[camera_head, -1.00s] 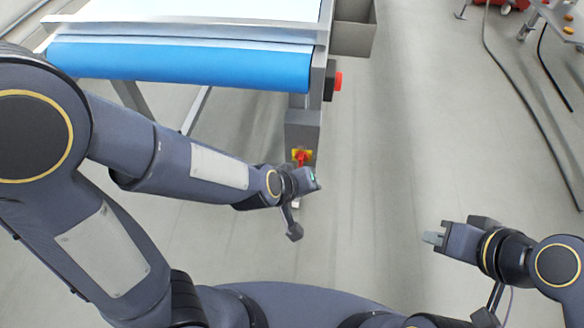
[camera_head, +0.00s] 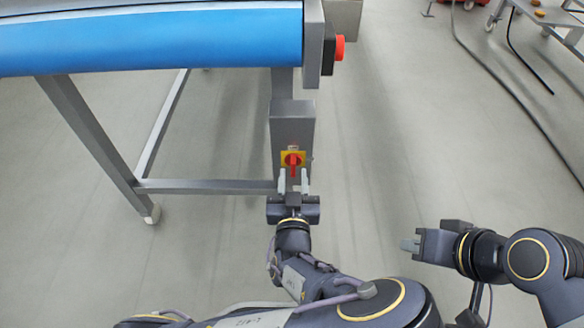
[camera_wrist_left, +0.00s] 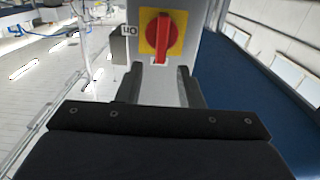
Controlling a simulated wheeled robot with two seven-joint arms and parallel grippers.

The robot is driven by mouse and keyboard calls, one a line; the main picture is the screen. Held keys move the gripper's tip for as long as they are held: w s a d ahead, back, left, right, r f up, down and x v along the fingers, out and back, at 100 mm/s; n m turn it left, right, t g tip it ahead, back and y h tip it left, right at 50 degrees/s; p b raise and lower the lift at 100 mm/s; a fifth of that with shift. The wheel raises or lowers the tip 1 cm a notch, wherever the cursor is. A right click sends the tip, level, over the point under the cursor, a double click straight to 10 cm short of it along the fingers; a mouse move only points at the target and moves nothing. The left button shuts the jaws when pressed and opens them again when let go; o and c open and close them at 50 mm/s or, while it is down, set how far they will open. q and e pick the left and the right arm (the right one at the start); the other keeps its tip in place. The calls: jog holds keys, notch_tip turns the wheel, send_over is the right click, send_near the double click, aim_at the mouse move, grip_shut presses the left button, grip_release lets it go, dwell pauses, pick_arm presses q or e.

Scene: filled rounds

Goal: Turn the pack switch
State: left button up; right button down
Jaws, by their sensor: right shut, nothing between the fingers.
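The pack switch (camera_head: 293,160) is a red rotary handle on a yellow plate, on the front of a grey box (camera_head: 292,125) under the conveyor's end. Its handle points downward, close to vertical. It also shows in the left wrist view (camera_wrist_left: 163,36), just beyond the fingers. My left gripper (camera_head: 294,181) is open, right below and in front of the switch, with its two fingers apart and nothing between them. In the left wrist view the fingers (camera_wrist_left: 160,84) lie either side of the handle's lower line; I cannot tell contact. My right gripper (camera_head: 405,245) is shut and empty, off to the right.
The conveyor with a blue belt (camera_head: 150,40) stands above and left, on grey legs (camera_head: 95,140). A red button (camera_head: 340,47) sticks out at its right end. Cables (camera_head: 490,75) lie on the floor at right. The floor between is clear.

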aim_at(293, 165)
pick_arm(q)
jog(key=shift+w+b, duration=0.3)
jog(key=shift+w, duration=1.7)
grip_shut()
